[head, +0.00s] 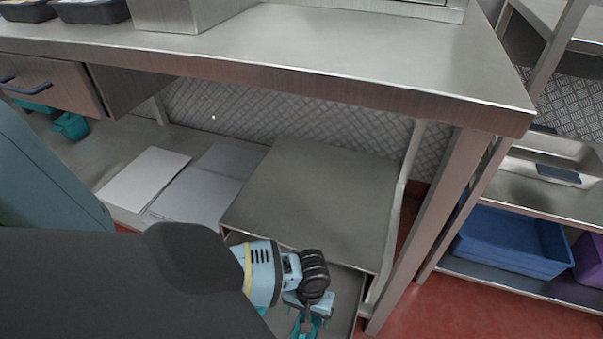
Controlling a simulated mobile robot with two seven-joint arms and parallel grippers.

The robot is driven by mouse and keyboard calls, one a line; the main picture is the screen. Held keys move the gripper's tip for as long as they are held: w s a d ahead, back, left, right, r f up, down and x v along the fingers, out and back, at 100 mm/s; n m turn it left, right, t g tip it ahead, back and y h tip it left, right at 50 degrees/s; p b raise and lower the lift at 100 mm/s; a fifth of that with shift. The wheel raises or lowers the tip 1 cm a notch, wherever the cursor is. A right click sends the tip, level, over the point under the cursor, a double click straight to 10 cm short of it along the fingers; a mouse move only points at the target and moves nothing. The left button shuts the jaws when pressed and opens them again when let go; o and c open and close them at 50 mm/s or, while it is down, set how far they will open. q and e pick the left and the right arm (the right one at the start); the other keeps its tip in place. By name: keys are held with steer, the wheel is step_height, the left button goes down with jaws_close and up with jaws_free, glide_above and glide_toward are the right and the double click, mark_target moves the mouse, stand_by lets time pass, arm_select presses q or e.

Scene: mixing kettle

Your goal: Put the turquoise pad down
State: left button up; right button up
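My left gripper (309,318) is at the bottom edge, at the end of the arm that comes in from the left. It is in front of the open-fronted metal box (315,200) on the lower shelf, below the near edge of its top. Its turquoise fingertips are small and partly cut off by the picture edge. I cannot tell whether they are apart or closed, or whether a pad is between them. No turquoise pad can be clearly made out. My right gripper is not in view.
Small turquoise items (70,126) stand on the lower shelf at left, under a drawer (50,88). Pale flat sheets (145,178) lie beside the box. The steel worktop (330,45) overhangs the shelf. Blue trays (510,240) sit on a rack at right.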

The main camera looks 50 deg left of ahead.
arm_select(q)
steer(key=r, duration=0.1)
steer(key=r+p, duration=0.1)
steer(key=r, duration=0.1)
steer(key=shift+w+a+r, duration=0.1)
steer(key=shift+w+r, duration=0.15)
steer(key=shift+r, duration=0.15)
